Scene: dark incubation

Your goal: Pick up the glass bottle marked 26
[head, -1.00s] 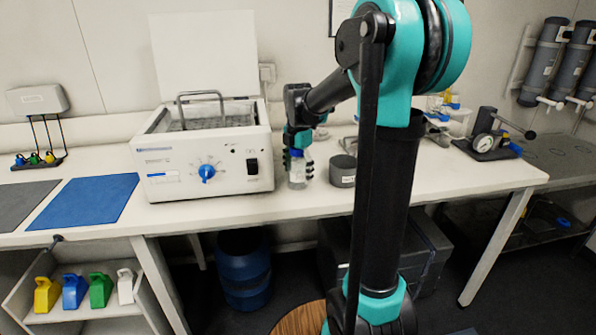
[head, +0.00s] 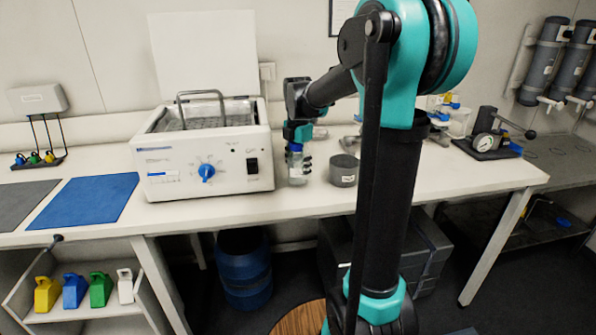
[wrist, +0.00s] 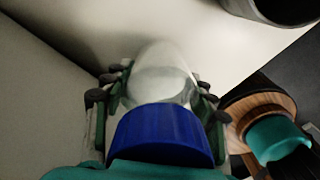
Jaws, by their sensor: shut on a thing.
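The glass bottle (head: 297,171) is clear with a blue cap, and stands upright at the front part of the bench, just right of the white water bath. In the wrist view its clear body (wrist: 162,80) and blue cap (wrist: 163,135) sit between the two fingers. My gripper (head: 299,162) comes down from above and is shut on the bottle; the fingers also show on both sides of it in the wrist view (wrist: 158,95). No number on the bottle can be read. I cannot tell whether its base touches the bench.
The white water bath (head: 223,178) with a blue knob stands close on the left. A grey pot (head: 343,172) stands close on the right. A blue mat (head: 85,200) lies farther left. A gauge device (head: 487,140) is at the right end.

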